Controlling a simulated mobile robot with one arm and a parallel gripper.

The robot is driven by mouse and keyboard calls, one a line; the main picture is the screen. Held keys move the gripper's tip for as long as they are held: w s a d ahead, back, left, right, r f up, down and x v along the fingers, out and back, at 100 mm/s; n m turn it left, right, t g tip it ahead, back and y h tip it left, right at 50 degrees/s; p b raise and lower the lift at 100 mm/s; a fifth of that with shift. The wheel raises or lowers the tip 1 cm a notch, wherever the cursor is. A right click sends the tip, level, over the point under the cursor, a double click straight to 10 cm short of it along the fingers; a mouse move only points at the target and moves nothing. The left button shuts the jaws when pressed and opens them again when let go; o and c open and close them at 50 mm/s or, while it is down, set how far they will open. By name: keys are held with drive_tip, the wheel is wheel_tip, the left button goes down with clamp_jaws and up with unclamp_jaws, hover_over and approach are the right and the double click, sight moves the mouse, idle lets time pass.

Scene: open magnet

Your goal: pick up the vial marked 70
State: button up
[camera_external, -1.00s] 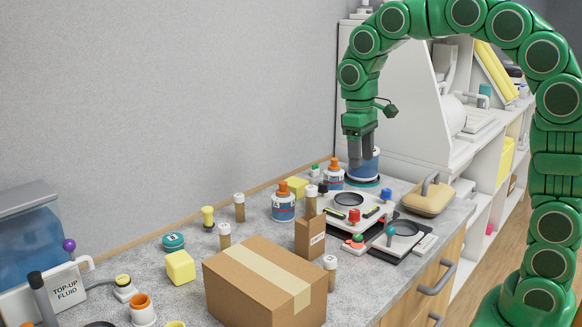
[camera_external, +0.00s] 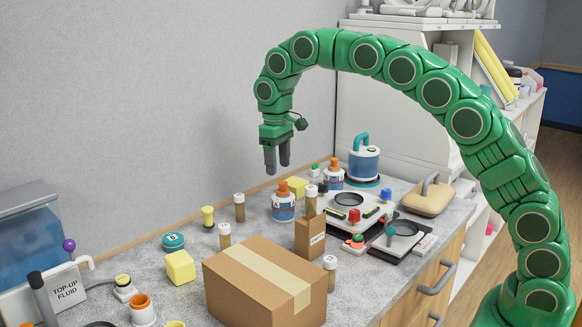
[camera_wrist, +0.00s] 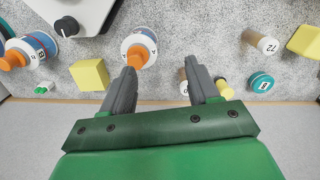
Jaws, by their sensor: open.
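My gripper (camera_external: 277,160) is open and empty, pointing down above the back of the counter, left of the blue bottles. Its two fingers also show in the wrist view (camera_wrist: 164,78). A white-capped vial (camera_external: 239,212) stands near the wall, left of and below my gripper. In the wrist view a vial (camera_wrist: 183,74) is partly hidden behind the right finger, and I cannot read its mark. Another vial (camera_wrist: 262,42) reads 72; it seems to be the one farther forward (camera_external: 224,236). A further vial (camera_external: 330,270) stands beside the cardboard box. I cannot make out 70 on any vial.
A blue bottle with an orange cap (camera_external: 283,207) stands close to my gripper, with a second (camera_external: 333,175) behind it. A yellow cube (camera_external: 297,186), a yellow knobbed piece (camera_external: 208,216) and a teal disc (camera_external: 173,241) are nearby. A large cardboard box (camera_external: 250,285) fills the front.

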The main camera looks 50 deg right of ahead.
hover_over(238, 212)
drive_tip(key=w+d, duration=0.1)
drive_tip(key=shift+n, duration=0.4)
drive_tip(key=f, duration=0.8)
drive_tip(key=shift+w+f, duration=0.2)
drive_tip(key=shift+f, duration=0.05)
drive_tip(key=shift+s+f, duration=0.2)
drive_tip(key=shift+f, duration=3.75)
clamp_jaws()
